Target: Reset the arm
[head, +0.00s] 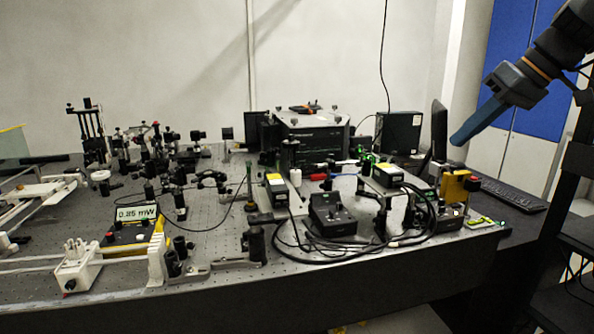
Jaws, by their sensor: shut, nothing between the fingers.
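My gripper (466,134) is at the upper right of the head view, at the end of my dark arm. Its blue fingers are together, with nothing between them. They point down and to the left, and appear in the picture above the right end of the optical bench (215,232). The fingertips look apart from the yellow block (455,187) below them. How far the gripper is from the bench in depth I cannot tell.
The bench carries many optical mounts, a power meter (137,212) reading about 0.35 mW, a black control box (333,214) and looping black cables. A keyboard (512,194) lies on the right. A dark rack (575,215) stands at the right edge. A cable hangs down behind.

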